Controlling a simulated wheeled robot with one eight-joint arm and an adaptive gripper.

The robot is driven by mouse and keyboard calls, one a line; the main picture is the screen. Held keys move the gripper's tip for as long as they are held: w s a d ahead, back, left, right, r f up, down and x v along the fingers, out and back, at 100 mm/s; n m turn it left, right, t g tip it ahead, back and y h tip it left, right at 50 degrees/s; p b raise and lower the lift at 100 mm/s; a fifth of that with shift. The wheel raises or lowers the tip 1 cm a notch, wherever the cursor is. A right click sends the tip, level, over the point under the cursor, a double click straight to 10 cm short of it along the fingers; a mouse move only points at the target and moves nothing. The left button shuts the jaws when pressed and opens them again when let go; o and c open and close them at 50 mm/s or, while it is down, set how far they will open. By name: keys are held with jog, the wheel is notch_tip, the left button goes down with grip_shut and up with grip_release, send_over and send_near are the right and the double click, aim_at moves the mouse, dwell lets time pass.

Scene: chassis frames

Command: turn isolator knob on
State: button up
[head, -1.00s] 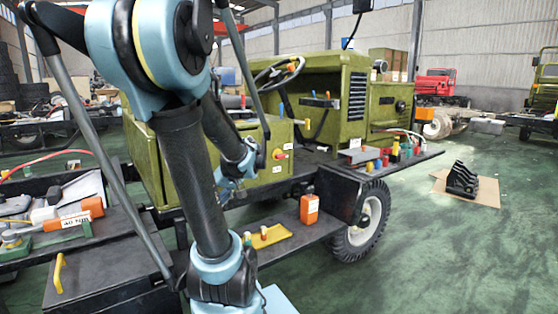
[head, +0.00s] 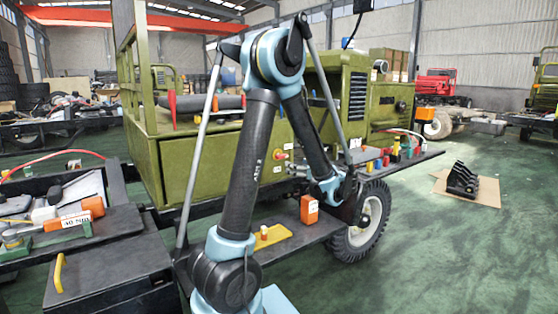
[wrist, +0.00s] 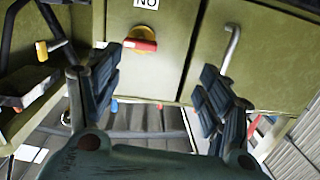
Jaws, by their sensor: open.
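The isolator knob (wrist: 140,44) has a red handle on a round yellow base, mounted on an olive-green panel. In the wrist view it is at the upper left of centre, with its handle lying roughly crosswise. In the head view the knob (head: 279,155) is a small red spot on the vehicle's side, just left of my forearm. My gripper (wrist: 162,92) is open and empty, its dark fingers spread wide below the knob in the picture, not touching it. In the head view my gripper (head: 342,190) is small and partly hidden near the front wheel.
A white label (wrist: 146,3) reading "NO" is cut off at the top edge. A metal bar handle (wrist: 231,48) is right of the knob. An orange container (head: 309,209) and yellow tray (head: 271,236) sit on the running board. Coloured items (head: 395,155) stand on the fender.

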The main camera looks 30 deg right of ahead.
aim_at(284, 157)
jog(key=shift+t+h, duration=0.4)
jog(key=shift+t, duration=0.1)
jog(key=w, duration=0.5)
jog(key=w+d, duration=0.1)
jog(key=w, duration=0.9)
jog(key=shift+w+d, duration=0.1)
jog(key=shift+d, duration=0.15)
